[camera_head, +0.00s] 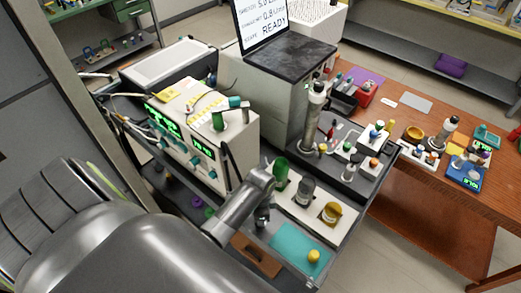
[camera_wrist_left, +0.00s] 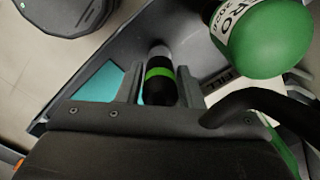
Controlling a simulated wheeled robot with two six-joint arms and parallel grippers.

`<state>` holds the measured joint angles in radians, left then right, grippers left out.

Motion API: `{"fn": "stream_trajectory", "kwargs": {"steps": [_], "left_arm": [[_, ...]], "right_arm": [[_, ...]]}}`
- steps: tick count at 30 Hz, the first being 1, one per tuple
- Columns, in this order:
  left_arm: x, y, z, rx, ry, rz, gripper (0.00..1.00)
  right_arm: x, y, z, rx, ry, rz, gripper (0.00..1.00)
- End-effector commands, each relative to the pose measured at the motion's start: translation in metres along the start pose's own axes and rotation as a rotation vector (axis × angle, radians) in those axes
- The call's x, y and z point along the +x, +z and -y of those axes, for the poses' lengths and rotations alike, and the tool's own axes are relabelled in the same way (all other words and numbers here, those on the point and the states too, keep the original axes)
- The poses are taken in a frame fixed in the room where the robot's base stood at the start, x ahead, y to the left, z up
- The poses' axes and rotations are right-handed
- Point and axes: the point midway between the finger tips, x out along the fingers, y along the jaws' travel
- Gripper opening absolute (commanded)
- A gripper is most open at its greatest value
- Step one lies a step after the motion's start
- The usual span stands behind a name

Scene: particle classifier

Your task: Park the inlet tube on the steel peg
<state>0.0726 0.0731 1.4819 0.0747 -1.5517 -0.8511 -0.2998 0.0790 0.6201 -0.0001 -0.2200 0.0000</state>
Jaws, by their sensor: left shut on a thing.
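My left gripper (camera_head: 262,215) points down over the tray, beside the green bottle. In the left wrist view, its fingers (camera_wrist_left: 158,85) are shut on a black cylindrical piece with a bright green band, which looks like the end of the inlet tube (camera_wrist_left: 160,73). A thick black hose (camera_wrist_left: 260,100) curves past the gripper's right side there. In the head view the held piece is mostly hidden by my arm. I cannot make out the steel peg for certain in either view. My right gripper is not in view.
A teal mat (camera_head: 290,243) bears a yellow-capped item. The instrument (camera_head: 240,140) stands behind left. A tall metal cylinder (camera_head: 314,115) stands farther back.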

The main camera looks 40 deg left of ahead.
Motion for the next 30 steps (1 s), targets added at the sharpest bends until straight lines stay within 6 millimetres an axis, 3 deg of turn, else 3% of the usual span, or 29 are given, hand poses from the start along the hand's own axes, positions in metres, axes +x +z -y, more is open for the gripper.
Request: {"fn": "stream_trajectory", "kwargs": {"steps": [30], "left_arm": [[0.026, 0.0, 0.0, 0.0, 0.0, 0.0, 0.11]], "right_arm": [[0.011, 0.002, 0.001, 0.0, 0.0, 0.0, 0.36]]}}
